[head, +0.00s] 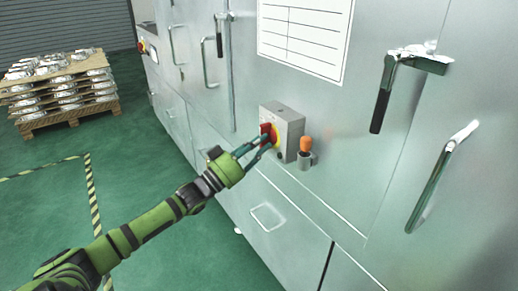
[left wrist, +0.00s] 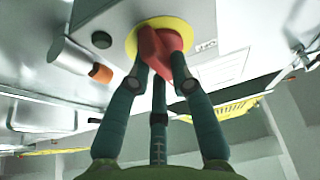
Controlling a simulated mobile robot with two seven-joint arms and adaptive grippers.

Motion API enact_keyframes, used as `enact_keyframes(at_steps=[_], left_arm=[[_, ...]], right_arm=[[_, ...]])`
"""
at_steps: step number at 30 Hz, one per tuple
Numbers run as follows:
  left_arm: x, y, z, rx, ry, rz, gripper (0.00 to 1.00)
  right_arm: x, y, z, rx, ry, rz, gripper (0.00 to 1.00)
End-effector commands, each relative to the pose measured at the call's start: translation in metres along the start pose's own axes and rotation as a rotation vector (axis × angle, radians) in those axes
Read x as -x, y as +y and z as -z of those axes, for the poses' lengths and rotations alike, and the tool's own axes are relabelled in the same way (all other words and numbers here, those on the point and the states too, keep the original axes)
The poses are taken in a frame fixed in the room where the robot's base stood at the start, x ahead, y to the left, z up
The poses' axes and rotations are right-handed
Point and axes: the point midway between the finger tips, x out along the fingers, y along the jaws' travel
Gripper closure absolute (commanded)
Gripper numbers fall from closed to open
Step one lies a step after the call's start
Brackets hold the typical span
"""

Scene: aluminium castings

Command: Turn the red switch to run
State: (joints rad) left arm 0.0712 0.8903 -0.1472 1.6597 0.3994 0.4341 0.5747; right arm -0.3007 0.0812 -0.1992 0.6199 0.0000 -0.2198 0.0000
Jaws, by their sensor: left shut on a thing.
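The red switch (head: 266,130) sits on a yellow disc on the front of a grey box fixed to the metal cabinet. In the left wrist view the red handle (left wrist: 162,52) stands out from its yellow plate (left wrist: 134,40) and lies at a slant. My left gripper (head: 264,143) is at the switch, its teal fingers shut on the red handle. In the left wrist view its fingers (left wrist: 160,75) reach both sides of the handle. The plate's lettering is too small to read. My right gripper is not in view.
An orange-topped part in a grey holder (head: 305,155) sits just right of the switch box (head: 288,125). Door handles (head: 383,95) stick out from the cabinet. A pallet of castings (head: 62,85) stands far left. The green floor (head: 150,180) is open.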

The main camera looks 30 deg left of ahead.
Motion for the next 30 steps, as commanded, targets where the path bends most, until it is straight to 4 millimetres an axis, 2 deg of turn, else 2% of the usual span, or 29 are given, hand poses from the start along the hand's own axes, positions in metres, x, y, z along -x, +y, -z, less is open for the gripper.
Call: enact_keyframes(at_steps=[19,20,21,22,30], left_arm=[[-0.0002,-0.0008,0.0007,-0.052,0.001,-0.02,1.0],[-0.0002,-0.0008,0.0007,-0.052,0.001,-0.02,0.74],[-0.0002,-0.0008,0.0008,-0.052,0.001,-0.02,0.58],[-0.0002,-0.0008,0.0007,-0.052,0.001,-0.02,0.54],[0.0,-0.0007,0.0002,-0.049,0.0,-0.019,0.54]], right_arm=[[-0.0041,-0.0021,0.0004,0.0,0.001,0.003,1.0],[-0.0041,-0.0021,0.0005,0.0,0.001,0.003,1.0],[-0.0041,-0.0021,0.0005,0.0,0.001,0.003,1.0],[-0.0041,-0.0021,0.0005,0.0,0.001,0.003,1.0],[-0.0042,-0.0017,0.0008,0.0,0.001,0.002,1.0]])
